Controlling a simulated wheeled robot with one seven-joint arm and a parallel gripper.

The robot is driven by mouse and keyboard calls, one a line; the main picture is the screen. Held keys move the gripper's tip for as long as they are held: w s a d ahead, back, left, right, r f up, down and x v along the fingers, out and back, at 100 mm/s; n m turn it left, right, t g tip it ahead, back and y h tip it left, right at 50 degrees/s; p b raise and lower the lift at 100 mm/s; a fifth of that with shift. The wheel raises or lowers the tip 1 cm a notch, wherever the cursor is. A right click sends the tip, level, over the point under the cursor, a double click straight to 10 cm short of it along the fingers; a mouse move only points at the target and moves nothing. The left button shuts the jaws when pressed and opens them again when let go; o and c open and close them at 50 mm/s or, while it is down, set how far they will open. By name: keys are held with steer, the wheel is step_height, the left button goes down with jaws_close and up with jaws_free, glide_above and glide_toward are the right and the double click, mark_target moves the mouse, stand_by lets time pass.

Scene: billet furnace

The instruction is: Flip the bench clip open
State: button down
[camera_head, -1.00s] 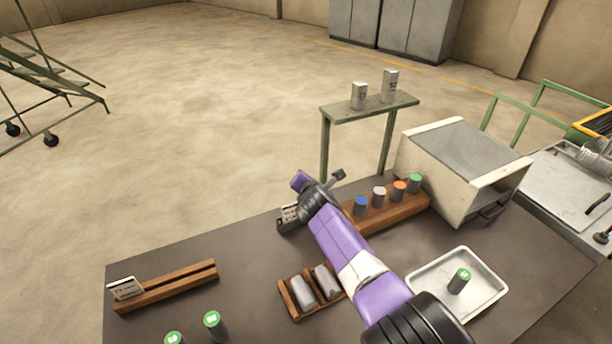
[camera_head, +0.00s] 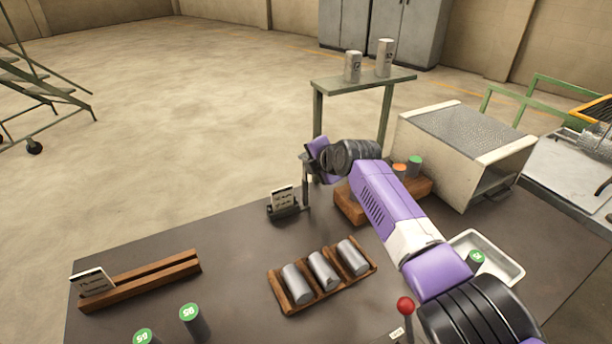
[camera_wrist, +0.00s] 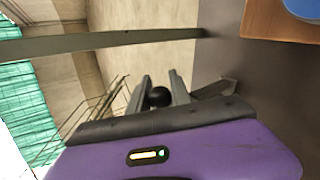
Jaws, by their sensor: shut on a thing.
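The bench clip is a small dark base with a white printed card (camera_head: 283,208) at the back edge of the dark bench. A thin dark upright lever (camera_head: 306,190) rises beside the card on its right. My gripper (camera_head: 313,172) is at the lever's upper end, above the bench. In the wrist view my gripper (camera_wrist: 160,92) has its two fingers on either side of a dark round knob (camera_wrist: 158,97) and is shut on it. The lever's top is partly hidden by my gripper in the head view.
A wooden block (camera_head: 350,207) with coloured-top cylinders stands right of the clip, partly behind my arm. A wooden rack (camera_head: 283,302) holds grey cylinders in front. A green stand (camera_head: 318,98) with two grey blocks is behind. A red-knobbed lever (camera_head: 405,305) stands near my arm.

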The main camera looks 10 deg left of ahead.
steer(key=shift+w+d+f+m+g+y+b, duration=0.15)
steer(key=shift+m+g+y+b, duration=0.2)
steer(key=shift+b, duration=1.2)
steer(key=c, duration=1.2)
jaws_free()
steer(key=shift+v, duration=3.9)
steer(key=shift+p, duration=0.3)
